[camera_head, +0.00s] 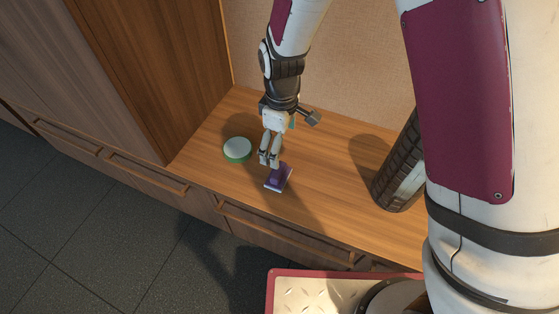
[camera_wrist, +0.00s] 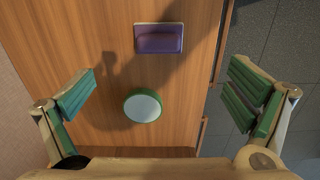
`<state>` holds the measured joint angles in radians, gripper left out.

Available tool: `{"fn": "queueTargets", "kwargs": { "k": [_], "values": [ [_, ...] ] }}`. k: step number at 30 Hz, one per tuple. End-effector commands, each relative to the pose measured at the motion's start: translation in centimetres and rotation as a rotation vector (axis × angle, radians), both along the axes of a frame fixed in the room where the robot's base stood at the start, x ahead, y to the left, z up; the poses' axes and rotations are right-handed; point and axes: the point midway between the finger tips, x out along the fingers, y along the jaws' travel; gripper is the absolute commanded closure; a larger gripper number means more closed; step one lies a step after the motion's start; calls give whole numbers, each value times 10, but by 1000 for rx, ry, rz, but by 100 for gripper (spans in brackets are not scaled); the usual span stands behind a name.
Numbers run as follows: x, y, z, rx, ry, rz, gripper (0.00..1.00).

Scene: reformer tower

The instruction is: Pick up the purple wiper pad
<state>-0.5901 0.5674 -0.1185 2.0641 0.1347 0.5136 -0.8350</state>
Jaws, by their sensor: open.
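The purple wiper pad (camera_head: 279,178) lies on the wooden counter near its front edge, a small purple block with a paler base edge. In the wrist view the pad (camera_wrist: 158,39) is at the top centre, ahead of the fingers and apart from them. My gripper (camera_head: 268,161) points down over the counter, just behind and above the pad in the head view, partly overlapping its upper edge. In the wrist view my gripper (camera_wrist: 169,94) has its green-padded fingers spread wide with nothing held between them.
A round green and white disc (camera_head: 237,149) sits on the counter (camera_head: 330,180) left of my gripper; it also shows in the wrist view (camera_wrist: 143,106). A dark ribbed cylinder (camera_head: 398,168) stands at the right. A tall wooden cabinet (camera_head: 165,70) bounds the left side.

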Motion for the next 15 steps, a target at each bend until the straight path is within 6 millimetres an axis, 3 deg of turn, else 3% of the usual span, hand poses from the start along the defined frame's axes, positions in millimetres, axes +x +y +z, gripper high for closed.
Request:
{"fn": "queueTargets", "kwargs": {
  "k": [15],
  "values": [
    [0,3,-82,-5,4,15,2]
  ]
}}
